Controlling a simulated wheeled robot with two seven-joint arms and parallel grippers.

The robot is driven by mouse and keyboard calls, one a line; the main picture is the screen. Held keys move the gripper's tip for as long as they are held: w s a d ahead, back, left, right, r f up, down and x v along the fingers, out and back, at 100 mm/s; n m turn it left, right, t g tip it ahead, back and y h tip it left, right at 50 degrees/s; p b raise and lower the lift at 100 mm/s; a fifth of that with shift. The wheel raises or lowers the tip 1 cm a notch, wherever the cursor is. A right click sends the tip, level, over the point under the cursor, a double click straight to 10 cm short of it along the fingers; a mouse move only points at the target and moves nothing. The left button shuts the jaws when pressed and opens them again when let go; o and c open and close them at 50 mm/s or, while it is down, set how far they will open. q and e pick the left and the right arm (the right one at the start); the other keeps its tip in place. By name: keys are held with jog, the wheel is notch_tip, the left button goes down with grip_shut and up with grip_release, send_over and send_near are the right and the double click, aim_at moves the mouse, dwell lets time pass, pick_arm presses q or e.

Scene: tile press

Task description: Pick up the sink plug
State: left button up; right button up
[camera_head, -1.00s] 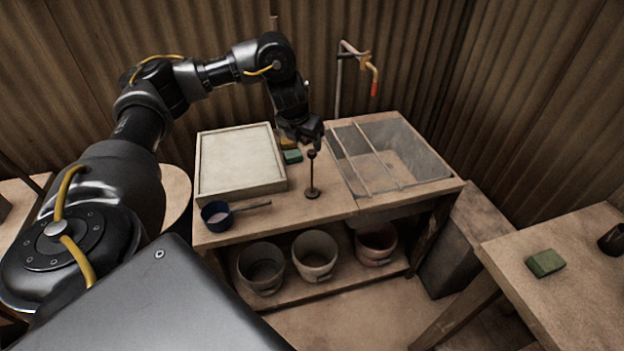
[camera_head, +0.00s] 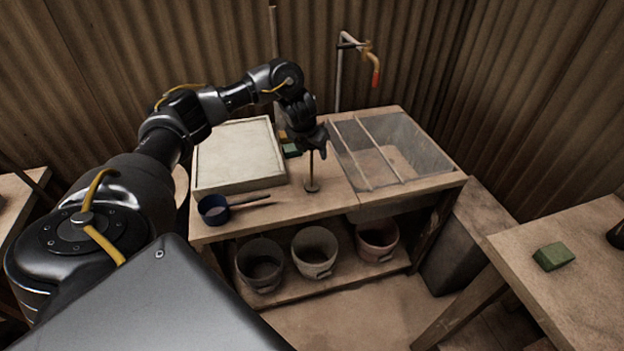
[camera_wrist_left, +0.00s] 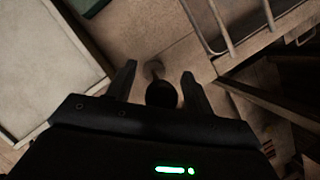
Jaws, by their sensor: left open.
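The sink plug (camera_head: 312,172) stands upright on the bench beside the sink, with a round base and a thin stem. Its top is hidden behind my left gripper (camera_head: 314,143) in the head view. In the left wrist view, the dark round knob of the sink plug (camera_wrist_left: 161,94) lies between the two fingertips of my left gripper (camera_wrist_left: 159,80). The fingers are open, with a gap visible on each side of the knob. My right gripper is in neither view.
The sink (camera_head: 420,150) with rails across it lies right of the plug. A pale framed tray (camera_head: 240,157) is at left, with a blue scoop (camera_head: 213,210) in front. A green block (camera_head: 291,150) lies behind. Several buckets stand on the shelf below.

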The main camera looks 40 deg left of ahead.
pick_arm(q)
grip_shut()
dwell(0.3)
jog(key=shift+r, duration=0.1)
